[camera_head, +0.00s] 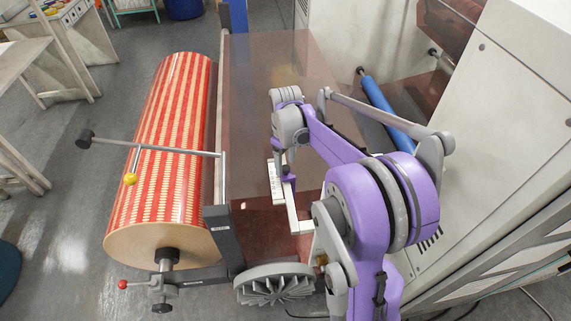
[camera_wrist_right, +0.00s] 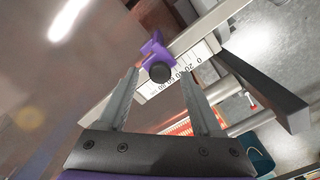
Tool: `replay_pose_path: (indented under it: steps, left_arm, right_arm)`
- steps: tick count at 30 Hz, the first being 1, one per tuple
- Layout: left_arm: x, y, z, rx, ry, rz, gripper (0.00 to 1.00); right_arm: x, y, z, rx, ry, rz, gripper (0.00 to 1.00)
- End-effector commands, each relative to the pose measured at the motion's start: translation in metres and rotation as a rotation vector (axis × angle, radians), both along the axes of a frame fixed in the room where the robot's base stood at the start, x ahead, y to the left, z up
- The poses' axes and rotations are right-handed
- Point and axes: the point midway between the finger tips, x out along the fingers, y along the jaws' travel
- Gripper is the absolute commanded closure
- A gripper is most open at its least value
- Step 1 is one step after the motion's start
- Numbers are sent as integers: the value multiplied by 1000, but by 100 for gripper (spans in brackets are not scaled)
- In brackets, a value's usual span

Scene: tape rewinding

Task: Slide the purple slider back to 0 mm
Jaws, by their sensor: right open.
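The purple slider (camera_wrist_right: 153,48) with a black knob sits on a white ruler scale (camera_wrist_right: 208,45) in the right wrist view. The printed 0 is to the right of the slider, with the rising numbers partly hidden near the knob. My right gripper (camera_wrist_right: 158,75) is open, its two fingers on either side of the knob. No firm contact can be made out. In the head view the slider (camera_head: 288,180) is a small purple piece beside the ruler (camera_head: 275,188), just below my right gripper (camera_head: 284,163). My left gripper is not in view.
A dark glossy panel (camera_head: 255,85) lies under the ruler. A grey handwheel (camera_head: 273,284) is at the front, and a pale machine cabinet (camera_head: 500,150) fills the right.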

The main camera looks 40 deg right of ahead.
Motion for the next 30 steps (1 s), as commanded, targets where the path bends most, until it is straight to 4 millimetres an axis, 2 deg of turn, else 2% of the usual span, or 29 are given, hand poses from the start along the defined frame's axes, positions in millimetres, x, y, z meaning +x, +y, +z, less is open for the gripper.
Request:
replay_pose_path:
  steps: [4,12,23,30]
  left_arm:
    - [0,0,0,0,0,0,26]
    - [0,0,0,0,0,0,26]
    - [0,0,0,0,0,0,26]
    - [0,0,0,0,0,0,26]
  right_arm:
    - [0,0,-9,0,0,0,33]
    - [0,0,-9,0,0,0,33]
    - [0,0,-9,0,0,0,98]
    - [0,0,-9,0,-1,0,100]
